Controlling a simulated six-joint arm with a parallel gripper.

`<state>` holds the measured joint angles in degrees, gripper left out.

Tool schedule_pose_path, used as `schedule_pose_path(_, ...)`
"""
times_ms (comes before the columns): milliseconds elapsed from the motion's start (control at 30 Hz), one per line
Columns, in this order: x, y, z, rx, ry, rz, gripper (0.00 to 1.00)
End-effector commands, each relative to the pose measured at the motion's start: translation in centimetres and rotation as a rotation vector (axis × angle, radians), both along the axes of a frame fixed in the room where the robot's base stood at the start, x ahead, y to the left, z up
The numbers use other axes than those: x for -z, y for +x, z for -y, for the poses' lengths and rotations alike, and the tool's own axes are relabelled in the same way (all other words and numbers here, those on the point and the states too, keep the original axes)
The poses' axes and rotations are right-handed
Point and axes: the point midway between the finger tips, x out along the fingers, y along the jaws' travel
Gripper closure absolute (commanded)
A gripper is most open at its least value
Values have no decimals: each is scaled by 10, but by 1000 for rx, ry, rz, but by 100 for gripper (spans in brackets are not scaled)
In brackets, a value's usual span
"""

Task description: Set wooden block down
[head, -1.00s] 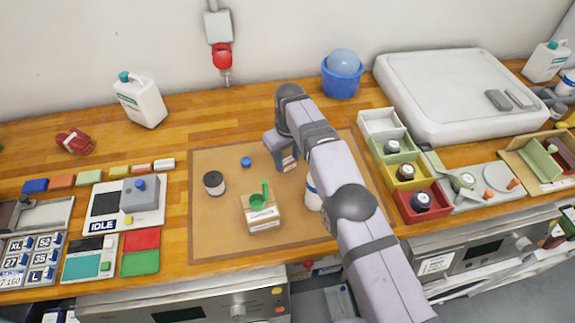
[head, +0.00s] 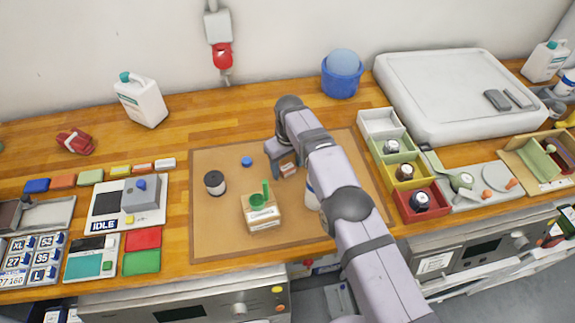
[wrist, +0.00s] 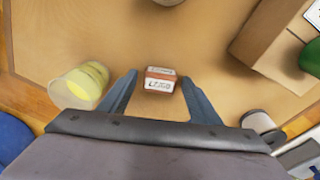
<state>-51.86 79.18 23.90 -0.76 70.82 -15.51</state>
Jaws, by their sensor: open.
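The wooden block (wrist: 160,84), small and reddish brown with a white printed label, stands on the brown mat between my gripper's fingers in the wrist view. My gripper (wrist: 159,77) is open, with a gap on each side of the block. In the head view my gripper (head: 284,169) is low over the right half of the mat (head: 215,235). The block (head: 288,168) shows there only in part, beside the fingers.
A white container (head: 311,190) is partly hidden behind my arm. Coloured bins (head: 407,172) stand to the right.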

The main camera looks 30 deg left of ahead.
Motion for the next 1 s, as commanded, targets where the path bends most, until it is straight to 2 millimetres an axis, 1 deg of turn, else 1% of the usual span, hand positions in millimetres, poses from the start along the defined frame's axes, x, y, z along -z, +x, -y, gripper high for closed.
schedule_pose_path(233, -5, 0, 0, 0, 1, 0, 43)
schedule_pose_path(367, -16, 0, 0, 0, 2, 2, 43)
schedule_pose_path(567, -45, -2, 2, 0, 4, 3, 43)
schedule_pose_path(800, -89, -6, 6, 0, 4, 3, 43)
schedule_pose_path(900, -104, -7, 7, 0, 1, 2, 43)
schedule_pose_path(1000, -113, -8, 8, 0, 1, 0, 43)
